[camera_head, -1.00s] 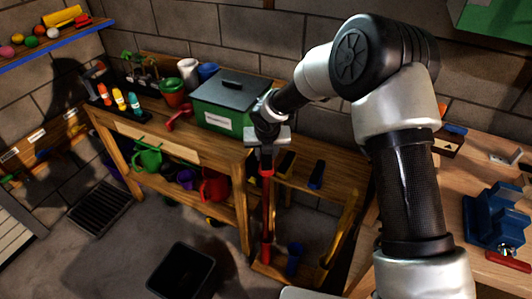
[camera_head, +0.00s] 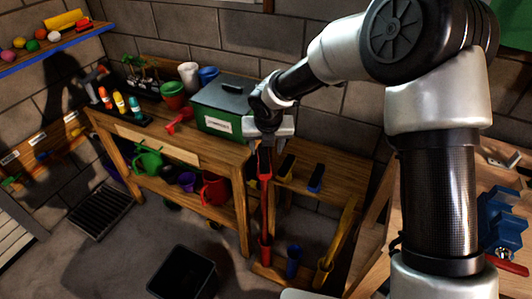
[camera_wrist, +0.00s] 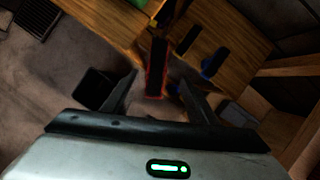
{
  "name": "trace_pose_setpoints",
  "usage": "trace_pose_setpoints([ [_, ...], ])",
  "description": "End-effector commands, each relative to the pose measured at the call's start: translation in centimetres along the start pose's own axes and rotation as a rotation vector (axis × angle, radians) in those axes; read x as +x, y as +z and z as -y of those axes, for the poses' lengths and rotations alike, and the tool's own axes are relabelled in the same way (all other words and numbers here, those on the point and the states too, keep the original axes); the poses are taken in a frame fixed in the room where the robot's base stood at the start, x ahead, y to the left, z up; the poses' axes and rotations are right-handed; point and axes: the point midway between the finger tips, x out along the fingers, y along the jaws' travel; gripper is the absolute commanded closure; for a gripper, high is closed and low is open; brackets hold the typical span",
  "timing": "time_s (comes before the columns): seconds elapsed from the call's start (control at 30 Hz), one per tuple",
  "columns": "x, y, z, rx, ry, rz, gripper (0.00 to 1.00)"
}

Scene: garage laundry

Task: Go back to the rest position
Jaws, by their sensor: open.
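My gripper (camera_head: 269,140) is open, above the tool rack beside the workbench. A long red tool with a black grip (camera_head: 265,200) stands upright in the rack just below it. In the wrist view, my two open fingers (camera_wrist: 157,98) point toward the red tool (camera_wrist: 157,70), which shows beyond and between them. Nothing is visibly held. My arm reaches in from the right side of the head view.
The rack also holds a yellow tool (camera_head: 340,235) and a blue one (camera_head: 294,258). Left of it is a wooden workbench (camera_head: 225,150) with a green box (camera_head: 215,120) and pots. A black bin (camera_head: 183,272) stands on the floor. A wooden table (camera_head: 480,180) is at the right.

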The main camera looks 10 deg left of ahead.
Motion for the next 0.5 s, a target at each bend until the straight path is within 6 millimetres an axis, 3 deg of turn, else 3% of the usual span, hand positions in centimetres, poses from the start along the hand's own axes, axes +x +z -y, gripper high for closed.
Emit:
trace_pose_setpoints([
  [0.03,-1.6,0.2,0.1,0.001,-0.001,0.002,0.47],
  [0.2,-5.4,0.2,0.1,0.002,-0.001,0.002,0.47],
  [0.5,-8.9,0.0,0.0,0.0,0.0,0.0,0.47],
])
